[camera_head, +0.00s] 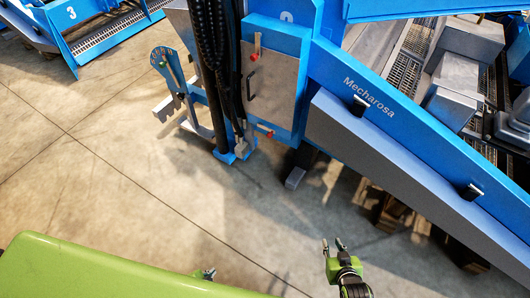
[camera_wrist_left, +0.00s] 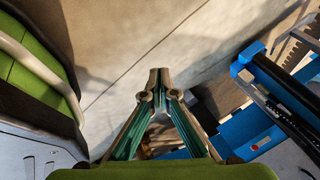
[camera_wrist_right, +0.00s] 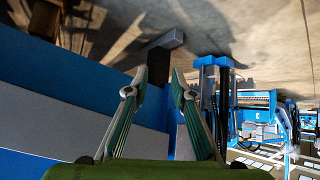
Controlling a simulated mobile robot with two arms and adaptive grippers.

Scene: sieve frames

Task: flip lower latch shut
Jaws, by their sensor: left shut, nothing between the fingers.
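The lower latch (camera_head: 266,131), with a red end, is at the bottom of the grey door (camera_head: 272,88) on the blue cabinet; its exact position is too small to tell. The upper latch (camera_head: 255,48), also red, is near the door's top. In the left wrist view a red part (camera_wrist_left: 262,143) shows on a blue surface; I cannot tell which latch it is. My left gripper (camera_head: 209,273) is shut and empty, well below the cabinet in the head view; its fingertips meet in the left wrist view (camera_wrist_left: 159,72). My right gripper (camera_head: 336,244) is open and empty, over the floor.
The blue machine's long sloping beam (camera_head: 395,112) fills the right side, with wooden blocks (camera_head: 390,212) under it. Black hoses (camera_head: 210,50) run left of the cabinet. Another blue machine (camera_head: 72,40) stands at top left. Concrete floor (camera_head: 130,190) lies open between.

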